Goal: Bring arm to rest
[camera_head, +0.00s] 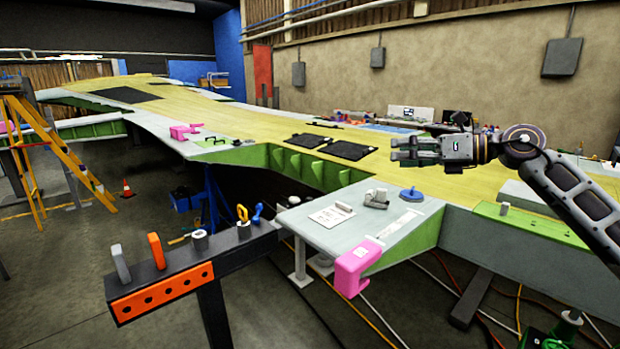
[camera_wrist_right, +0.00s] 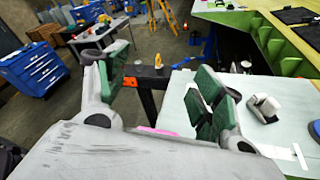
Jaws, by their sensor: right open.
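My right arm (camera_head: 580,190) comes in from the right in the head view. Its gripper (camera_head: 405,150) points left, above the yellow-topped wing (camera_head: 270,120), with nothing held. In the right wrist view the two green-padded fingers (camera_wrist_right: 160,88) stand wide apart with an empty gap between them. Past them lie the black tool stand and the grey wing-end surface. My left gripper does not show in either view.
A black stand (camera_head: 200,262) with several tools stands at the front left. A pink clamp (camera_head: 354,268) hangs on the wing's near corner. A blue disc (camera_head: 411,194) and grey block (camera_head: 376,198) lie on the grey surface. A yellow ladder (camera_head: 60,150) stands left.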

